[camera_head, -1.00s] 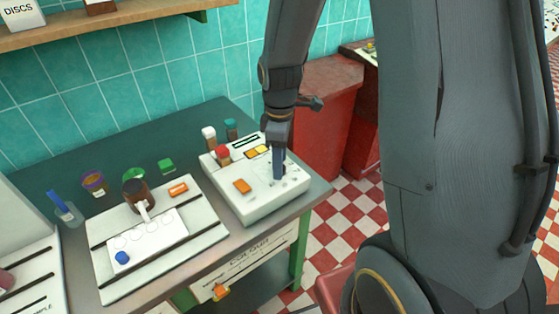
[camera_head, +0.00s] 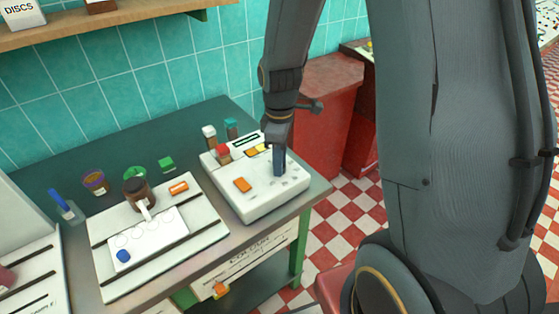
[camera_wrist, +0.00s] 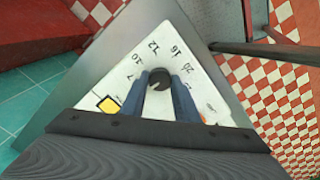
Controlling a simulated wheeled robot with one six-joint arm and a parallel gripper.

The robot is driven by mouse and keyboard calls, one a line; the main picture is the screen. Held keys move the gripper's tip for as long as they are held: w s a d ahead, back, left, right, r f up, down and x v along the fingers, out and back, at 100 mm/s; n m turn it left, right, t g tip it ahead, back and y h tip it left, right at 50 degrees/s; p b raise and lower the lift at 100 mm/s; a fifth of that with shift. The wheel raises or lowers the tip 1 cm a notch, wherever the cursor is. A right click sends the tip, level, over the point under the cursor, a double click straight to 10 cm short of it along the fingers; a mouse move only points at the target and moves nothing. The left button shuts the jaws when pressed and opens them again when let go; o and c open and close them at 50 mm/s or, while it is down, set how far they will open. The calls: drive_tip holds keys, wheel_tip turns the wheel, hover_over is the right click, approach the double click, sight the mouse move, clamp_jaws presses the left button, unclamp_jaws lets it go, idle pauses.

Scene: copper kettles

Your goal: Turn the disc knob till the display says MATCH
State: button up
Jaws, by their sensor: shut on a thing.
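The white comparator box (camera_head: 262,193) stands on the dark green bench. Its dark disc knob (camera_wrist: 160,78) shows in the wrist view, ringed by printed numbers. My gripper (camera_wrist: 160,84) is shut on this knob, with one blue-grey finger on each side. In the head view my gripper (camera_head: 279,174) points straight down at the right part of the box and hides the knob. A yellow display (camera_head: 255,151) on the box's top is partly covered by my gripper. It also shows in the wrist view (camera_wrist: 109,105), where no word can be read.
Red cabinets (camera_head: 331,110) stand behind the bench.

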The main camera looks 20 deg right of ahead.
drive_tip(key=m+p, duration=0.1)
drive_tip(key=m, duration=0.2)
drive_tip(key=shift+m+p, duration=0.35)
drive_tip(key=shift+m, duration=1.75)
drive_tip(key=shift+w, duration=0.1)
drive_tip(key=o, duration=1.1)
drive_tip(key=shift+r, duration=0.15)
drive_tip(key=shift+r+b, duration=0.95)
drive_tip(key=shift+r, duration=2.85)
